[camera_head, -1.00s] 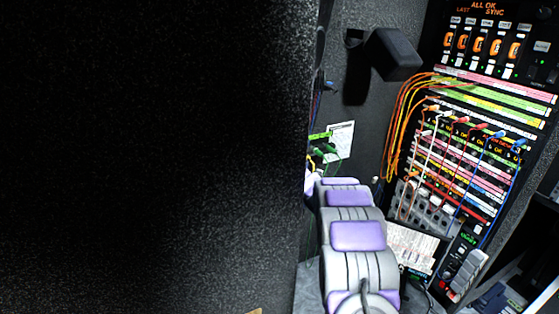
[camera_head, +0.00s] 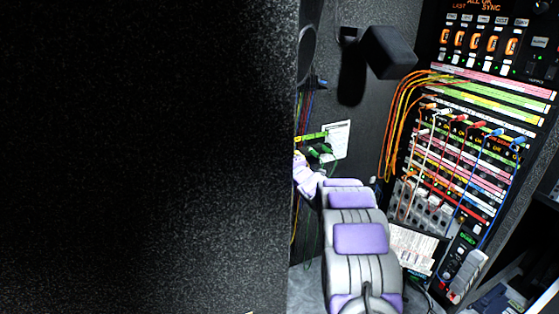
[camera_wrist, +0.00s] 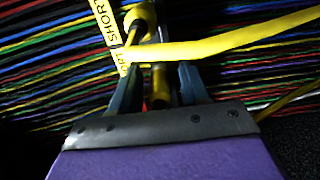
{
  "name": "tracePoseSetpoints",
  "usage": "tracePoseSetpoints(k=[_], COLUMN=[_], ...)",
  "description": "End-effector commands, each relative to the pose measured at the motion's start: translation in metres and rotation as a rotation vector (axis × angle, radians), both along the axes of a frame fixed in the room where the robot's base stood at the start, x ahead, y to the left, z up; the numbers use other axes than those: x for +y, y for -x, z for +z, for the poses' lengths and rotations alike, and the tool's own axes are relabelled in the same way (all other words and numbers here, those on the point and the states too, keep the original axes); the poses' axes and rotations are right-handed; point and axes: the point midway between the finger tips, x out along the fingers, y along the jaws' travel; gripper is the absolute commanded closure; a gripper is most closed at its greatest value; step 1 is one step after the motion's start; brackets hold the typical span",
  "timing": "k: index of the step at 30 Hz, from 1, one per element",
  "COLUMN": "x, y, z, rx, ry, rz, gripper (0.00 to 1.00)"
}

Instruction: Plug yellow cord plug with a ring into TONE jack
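In the wrist view my gripper (camera_wrist: 160,80) has its two dark fingers apart. A yellow plug body (camera_wrist: 159,84) with a reddish end lies between them, with gaps visible on both sides. Just beyond the fingertips is a yellow rounded piece (camera_wrist: 141,17). I cannot make out a ring. In the head view my gripper is mostly hidden by the dark wall edge. The jack panel (camera_head: 462,160) is at the right; the TONE label is not legible.
Many coloured cords (camera_wrist: 50,60) hang behind my gripper. A dark wall (camera_head: 150,150) fills the left of the head view. A black box (camera_head: 389,52) juts from the back wall. Orange and other patch cords (camera_head: 392,130) loop over the panel.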

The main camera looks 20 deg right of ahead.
Motion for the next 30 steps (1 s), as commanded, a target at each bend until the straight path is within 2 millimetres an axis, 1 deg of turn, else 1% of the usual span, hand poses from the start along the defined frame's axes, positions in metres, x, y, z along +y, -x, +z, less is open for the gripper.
tracePoseSetpoints(k=[2,9,12,14,17,25,30], x=[0.001,0.024,0.031,0.031,0.026,0.001,0.0], y=[0.0,-0.001,0.0,0.0,0.0,0.0,0.001], z=[-0.002,0.001,0.001,0.001,0.001,-0.002,-0.002], rx=[0.0,0.0,0.002,0.002,0.001,-0.001,-0.001], ry=[0.001,0.017,0.02,0.021,0.017,0.001,0.0], rz=[0.0,0.002,0.002,0.002,0.001,-0.002,-0.006], gripper=[0.54,0.54,0.54,0.54,0.54,0.8,0.96])
